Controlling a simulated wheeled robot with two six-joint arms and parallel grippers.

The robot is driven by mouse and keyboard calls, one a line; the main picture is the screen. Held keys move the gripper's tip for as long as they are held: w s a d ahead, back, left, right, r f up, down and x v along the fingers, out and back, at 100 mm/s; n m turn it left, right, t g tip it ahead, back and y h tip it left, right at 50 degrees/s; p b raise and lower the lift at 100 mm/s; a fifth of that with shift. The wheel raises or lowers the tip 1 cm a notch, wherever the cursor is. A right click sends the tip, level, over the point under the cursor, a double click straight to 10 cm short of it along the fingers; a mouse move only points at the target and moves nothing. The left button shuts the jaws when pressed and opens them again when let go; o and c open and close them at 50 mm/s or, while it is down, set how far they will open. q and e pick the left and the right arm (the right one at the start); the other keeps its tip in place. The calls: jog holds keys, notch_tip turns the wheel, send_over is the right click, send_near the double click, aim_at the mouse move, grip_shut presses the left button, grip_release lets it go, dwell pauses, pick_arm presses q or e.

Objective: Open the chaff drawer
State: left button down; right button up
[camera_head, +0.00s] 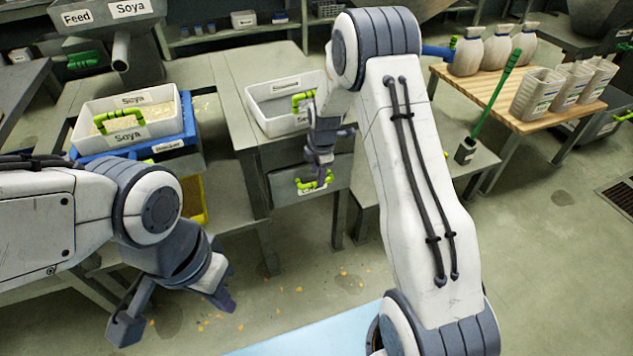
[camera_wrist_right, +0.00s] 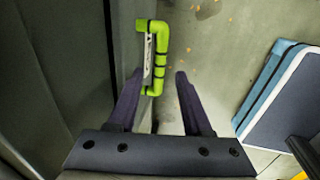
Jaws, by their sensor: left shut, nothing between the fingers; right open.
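The drawer (camera_head: 284,189) is a grey front in the side of the middle bench, under the white tray. It has a bright green handle (camera_head: 312,186) and looks shut; its label is mostly hidden by my right gripper. My right gripper (camera_head: 318,172) is in front of the drawer, near the handle. In the right wrist view, its two dark fingers (camera_wrist_right: 159,73) are open. The green handle (camera_wrist_right: 163,45) shows between and beyond the fingertips, nearer the left finger; I cannot tell if they touch. My left gripper (camera_head: 224,299) is shut and empty, low over the floor at left.
A white tray (camera_head: 257,108) with a green handle sits above the drawer. A Soya tray (camera_head: 84,124) rests on a blue one at left, with a yellow bin (camera_head: 194,202) below. A wooden table (camera_head: 535,118) with sacks stands at right. Floor before the drawer is clear except crumbs.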

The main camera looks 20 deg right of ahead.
jog(key=shift+w+f, duration=0.15)
jog(key=shift+f, duration=0.55)
jog(key=shift+w+f, duration=0.15)
jog(key=shift+f, duration=0.55)
grip_shut()
dwell(0.4)
